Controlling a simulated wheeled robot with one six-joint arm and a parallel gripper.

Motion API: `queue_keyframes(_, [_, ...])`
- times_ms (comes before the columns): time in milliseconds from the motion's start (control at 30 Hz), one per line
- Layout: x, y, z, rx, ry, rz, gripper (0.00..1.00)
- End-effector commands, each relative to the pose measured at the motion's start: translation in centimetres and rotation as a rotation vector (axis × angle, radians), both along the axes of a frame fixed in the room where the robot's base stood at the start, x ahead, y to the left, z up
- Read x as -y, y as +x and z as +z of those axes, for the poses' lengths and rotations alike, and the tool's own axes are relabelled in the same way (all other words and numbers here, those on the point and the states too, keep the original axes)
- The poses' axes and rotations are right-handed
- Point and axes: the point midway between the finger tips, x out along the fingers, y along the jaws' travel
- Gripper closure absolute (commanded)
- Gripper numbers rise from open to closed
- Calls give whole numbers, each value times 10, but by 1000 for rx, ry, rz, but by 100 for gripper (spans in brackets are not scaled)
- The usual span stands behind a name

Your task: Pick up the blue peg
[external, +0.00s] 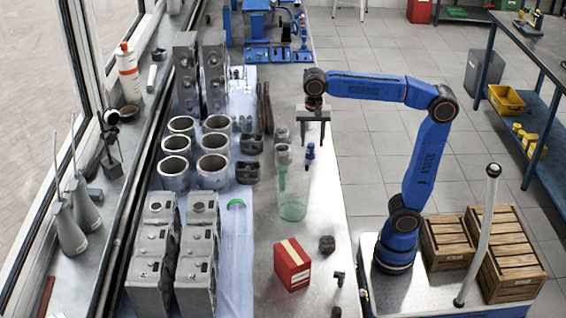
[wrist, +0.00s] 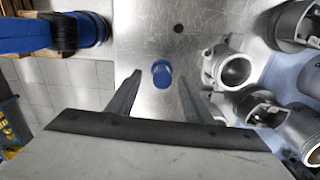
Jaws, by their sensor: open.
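The blue peg (external: 310,152) stands upright on the grey metal bench, near its right edge. In the wrist view the blue peg (wrist: 161,74) is seen from above as a short blue cylinder, in the gap between the two finger tips. My gripper (external: 312,142) is open and points down over the peg. Its fingers are on either side of the peg in the picture, with nothing held. The peg looks free of both fingers. I cannot tell exactly how far the tips are above it.
A clear greenish jug (external: 293,204) stands close in front of the peg. Grey metal parts (external: 283,152) stand close to its left, and show in the wrist view (wrist: 232,70). A red box (external: 291,266) lies nearer the camera. Bare bench lies between peg and right edge.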

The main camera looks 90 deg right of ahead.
Motion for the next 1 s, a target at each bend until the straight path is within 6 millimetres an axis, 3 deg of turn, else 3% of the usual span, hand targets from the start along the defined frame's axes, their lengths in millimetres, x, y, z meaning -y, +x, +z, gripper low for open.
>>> queue_keyframes(300, [3,4,-38,-1,0,0,53])
queue_keyframes(600, [3,4,-42,0,0,0,53])
queue_keyframes(667, [3,4,-42,0,0,0,65])
queue_keyframes(800, [3,4,-42,0,0,0,99])
queue_keyframes(1000, [3,4,-42,1,0,0,100])
